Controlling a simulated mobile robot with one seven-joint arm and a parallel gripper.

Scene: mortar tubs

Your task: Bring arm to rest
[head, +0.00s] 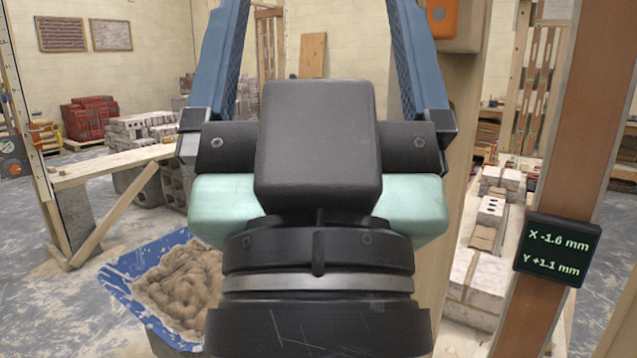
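My gripper (318,30) fills the middle of the head view, pointing up, with its black and pale green body close to the camera. Its two blue fingers stand wide apart and run out of the top of the picture, so their tips are cut off.
A blue tub (118,272) of wet mortar (186,284) stands at lower left, partly hidden by my wrist. A wooden post (590,110) at right carries a display (557,248) reading X -1.6 mm, Y +1.1 mm. Pale blocks (478,280) lie behind it. Grey floor shows at left.

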